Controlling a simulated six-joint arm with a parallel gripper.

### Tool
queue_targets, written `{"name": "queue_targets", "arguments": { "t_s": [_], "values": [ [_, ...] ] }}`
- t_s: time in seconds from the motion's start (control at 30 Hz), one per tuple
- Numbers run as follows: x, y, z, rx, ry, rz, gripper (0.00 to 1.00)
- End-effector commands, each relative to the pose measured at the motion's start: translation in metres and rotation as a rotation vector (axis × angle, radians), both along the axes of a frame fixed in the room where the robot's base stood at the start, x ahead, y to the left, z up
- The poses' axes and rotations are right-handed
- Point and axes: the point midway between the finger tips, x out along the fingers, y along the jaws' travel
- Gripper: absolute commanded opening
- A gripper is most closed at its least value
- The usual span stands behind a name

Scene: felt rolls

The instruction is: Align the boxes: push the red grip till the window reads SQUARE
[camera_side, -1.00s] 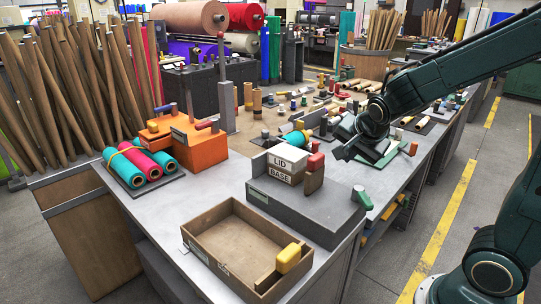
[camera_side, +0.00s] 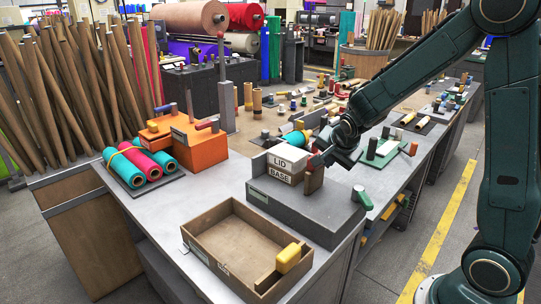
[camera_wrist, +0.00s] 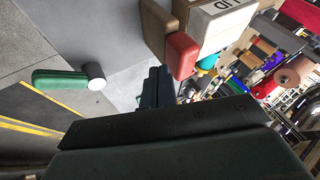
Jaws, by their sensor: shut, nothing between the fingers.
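A white box labelled LID (camera_side: 288,158) sits on a box labelled BASE (camera_side: 281,176), on a grey fixture (camera_side: 300,213). A brown block (camera_side: 314,181) stands against their right side. The red grip (camera_side: 310,163) is on that block, partly hidden by my gripper (camera_side: 322,160) in the side view. In the wrist view the red grip (camera_wrist: 182,55) is just ahead of my gripper (camera_wrist: 158,87), whose fingers are shut and empty. I cannot tell whether they touch. LID (camera_wrist: 228,14) shows beyond. No readable window or SQUARE text shows; a small plate on the fixture's front is too small to read.
A green handle (camera_side: 362,197) sticks out at the fixture's right end. An open wooden tray (camera_side: 215,222) with a yellow grip (camera_side: 288,258) lies in front. Felt rolls (camera_side: 143,163) and an orange box (camera_side: 200,148) stand left.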

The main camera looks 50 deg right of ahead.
Motion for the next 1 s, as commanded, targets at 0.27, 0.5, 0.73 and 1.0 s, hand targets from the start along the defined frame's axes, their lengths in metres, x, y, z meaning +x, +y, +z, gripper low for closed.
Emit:
{"name": "queue_targets", "arguments": {
  "t_s": [0.27,0.5,0.73,1.0],
  "values": [
    [0.007,0.000,0.000,0.001,0.001,0.000,0.00],
    [0.007,0.000,0.000,0.000,0.001,0.000,0.00],
    [0.022,0.000,0.000,0.000,0.001,0.000,0.00],
    [0.050,0.000,0.000,0.000,0.001,0.000,0.00]
  ]
}}
